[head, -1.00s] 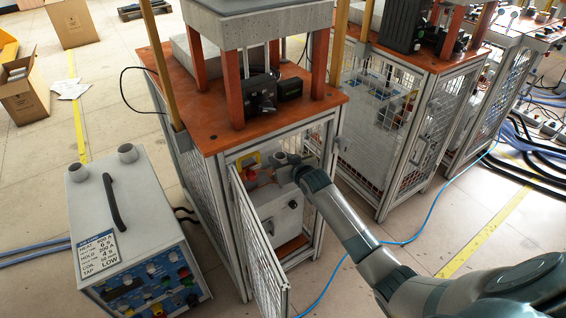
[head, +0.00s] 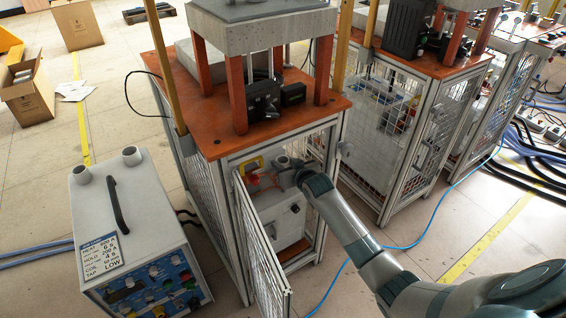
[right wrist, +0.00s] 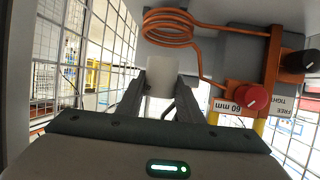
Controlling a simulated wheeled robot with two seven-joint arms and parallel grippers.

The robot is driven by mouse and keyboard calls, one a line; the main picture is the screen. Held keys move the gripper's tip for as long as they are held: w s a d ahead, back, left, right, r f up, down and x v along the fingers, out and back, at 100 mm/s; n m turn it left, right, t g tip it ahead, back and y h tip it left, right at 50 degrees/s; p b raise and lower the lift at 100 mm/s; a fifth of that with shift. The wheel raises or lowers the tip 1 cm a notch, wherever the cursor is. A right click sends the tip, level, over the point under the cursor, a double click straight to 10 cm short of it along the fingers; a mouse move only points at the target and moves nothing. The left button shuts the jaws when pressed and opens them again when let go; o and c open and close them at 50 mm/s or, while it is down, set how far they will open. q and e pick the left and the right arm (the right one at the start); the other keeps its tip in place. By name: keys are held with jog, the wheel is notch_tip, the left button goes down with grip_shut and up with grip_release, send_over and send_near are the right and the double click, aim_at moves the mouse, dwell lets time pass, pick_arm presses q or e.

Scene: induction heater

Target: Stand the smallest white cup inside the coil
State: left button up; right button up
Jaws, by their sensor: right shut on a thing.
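A small white cup (right wrist: 162,78) is held between the fingers of my right gripper (right wrist: 163,95) in the right wrist view. The copper coil (right wrist: 170,28) shows just above the cup in that picture, with no overlap; the depth between them is hard to tell. In the head view my right gripper (head: 292,168) is inside the open cage, with a light grey-white cup (head: 283,161) at its tip. My left gripper is not in view.
The cage door (head: 262,245) stands open towards the front. A red knob (right wrist: 256,96) and a black knob (right wrist: 299,63) sit right of the coil, beside a "60 mm" label (right wrist: 227,107). Mesh walls (right wrist: 65,60) are close on both sides. The power unit (head: 150,205) stands left.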

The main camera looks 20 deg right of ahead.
dwell(0.6)
jog(key=shift+p, duration=0.5)
jog(key=shift+f+b, duration=0.8)
jog(key=shift+f, duration=1.2)
dwell(2.1)
